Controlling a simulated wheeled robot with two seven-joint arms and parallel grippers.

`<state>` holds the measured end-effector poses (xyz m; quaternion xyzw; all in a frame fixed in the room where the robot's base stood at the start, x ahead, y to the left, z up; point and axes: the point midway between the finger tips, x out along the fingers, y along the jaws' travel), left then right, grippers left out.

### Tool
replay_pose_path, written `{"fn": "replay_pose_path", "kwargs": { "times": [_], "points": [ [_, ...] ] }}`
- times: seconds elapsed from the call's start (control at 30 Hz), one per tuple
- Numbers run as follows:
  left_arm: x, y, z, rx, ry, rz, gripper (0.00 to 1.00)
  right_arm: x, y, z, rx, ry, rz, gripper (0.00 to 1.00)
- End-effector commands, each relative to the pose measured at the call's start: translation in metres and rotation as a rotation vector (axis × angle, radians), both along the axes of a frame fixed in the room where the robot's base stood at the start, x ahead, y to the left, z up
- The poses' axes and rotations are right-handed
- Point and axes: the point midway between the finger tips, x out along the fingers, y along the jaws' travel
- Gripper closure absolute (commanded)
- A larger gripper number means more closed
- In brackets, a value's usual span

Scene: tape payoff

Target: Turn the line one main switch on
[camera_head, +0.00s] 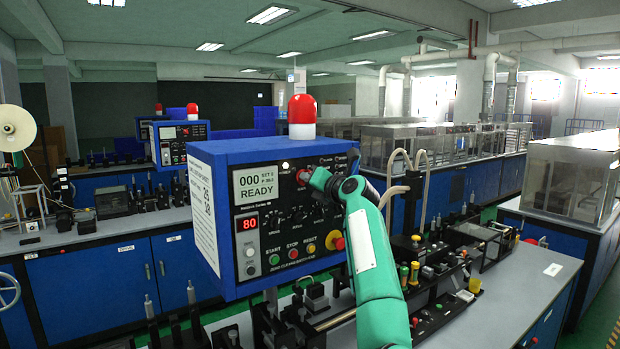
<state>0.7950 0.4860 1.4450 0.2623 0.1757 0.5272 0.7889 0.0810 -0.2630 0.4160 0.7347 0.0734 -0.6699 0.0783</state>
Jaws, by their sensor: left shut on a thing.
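The blue control box (225,265) of the near line stands in the middle of the head view, its dark front panel facing me. The main switch (303,177), a small red knob, is at the top middle of that panel, right of a small lit lamp (285,166). My left gripper (311,180) is shut on the main switch, and its fingers and wrist hide part of the knob and the panel's right side. The display (256,183) reads "000" and "READY"; a red readout (247,224) shows 80. My right gripper is not in view.
A red beacon (302,110) tops the box. Green, red and yellow buttons and a red emergency stop (334,241) sit low on the panel, close to my forearm. The grey bench (535,275) holds machine parts. A second control box (180,140) stands behind.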

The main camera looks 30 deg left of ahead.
Motion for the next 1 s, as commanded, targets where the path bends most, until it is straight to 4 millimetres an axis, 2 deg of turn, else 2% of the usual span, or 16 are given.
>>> {"fn": "replay_pose_path", "kwargs": {
  "times": [0.3, 0.87, 0.9, 1.0],
  "points": [
    [0.0003, -0.0005, 0.0003, 0.051, 0.121, -0.001, 1.00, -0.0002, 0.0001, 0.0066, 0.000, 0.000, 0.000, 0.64],
    [0.0004, -0.0005, -0.0004, 0.062, 0.148, -0.001, 1.00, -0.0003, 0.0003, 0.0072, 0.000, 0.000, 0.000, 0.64],
    [0.0004, -0.0006, -0.0003, 0.062, 0.148, -0.001, 0.86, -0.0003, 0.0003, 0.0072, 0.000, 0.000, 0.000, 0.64],
    [0.0004, -0.0005, -0.0003, 0.062, 0.148, -0.001, 0.68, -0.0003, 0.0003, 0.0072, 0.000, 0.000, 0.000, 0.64]
  ]
}}
